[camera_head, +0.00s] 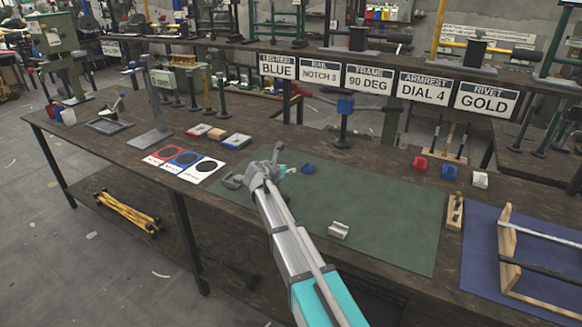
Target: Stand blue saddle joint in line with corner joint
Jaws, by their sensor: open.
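A small blue joint (308,169) lies on the green mat (390,215), close to the right of my gripper; it looks like the saddle joint, though its shape is too small to be sure. A light grey joint (339,230) sits on the mat nearer the front edge; I cannot tell if it is the corner joint. My gripper (277,155) is over the mat's left end, open, with nothing seen in it. Its fingers are small and partly hidden by the wrist. Another blue piece (345,104) is on top of a dark stand behind the mat.
Red, blue and white cards (183,162) lie left of the mat. Red (421,164), blue (449,173) and white (480,180) pieces stand behind its right end. A wooden frame (507,250) rests on a blue mat at right. Signs (368,80) hang behind. The green mat's right part is clear.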

